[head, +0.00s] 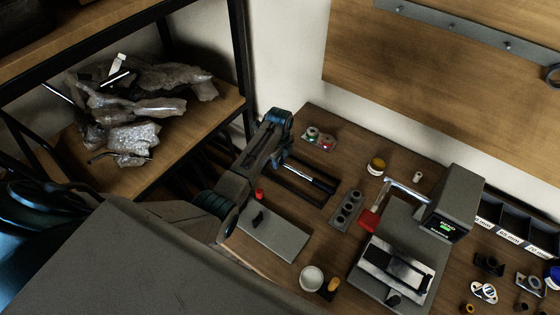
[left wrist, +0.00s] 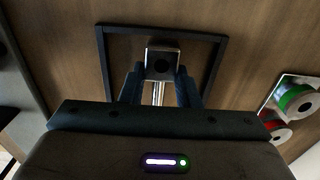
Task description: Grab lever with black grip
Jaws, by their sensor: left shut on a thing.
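The lever with black grip (head: 322,185) lies over a dark rectangular frame (head: 283,180) on the wooden bench in the head view. Its bright metal shaft points toward my left gripper (head: 283,158), which is at the lever's upper-left end. In the left wrist view, my left gripper (left wrist: 160,80) is shut with its two fingers on either side of the lever. A square end with a dark round centre (left wrist: 162,62) and metal rods show between the fingers. The palm hides the rest of the lever. My right gripper is not in view.
Red and green spools (head: 318,138) stand near the frame. A grey plate (head: 272,235), a holder with round holes (head: 346,210) and a press-like device (head: 450,203) are on the bench. A shelf (head: 190,125) with plastic-wrapped items stands at left.

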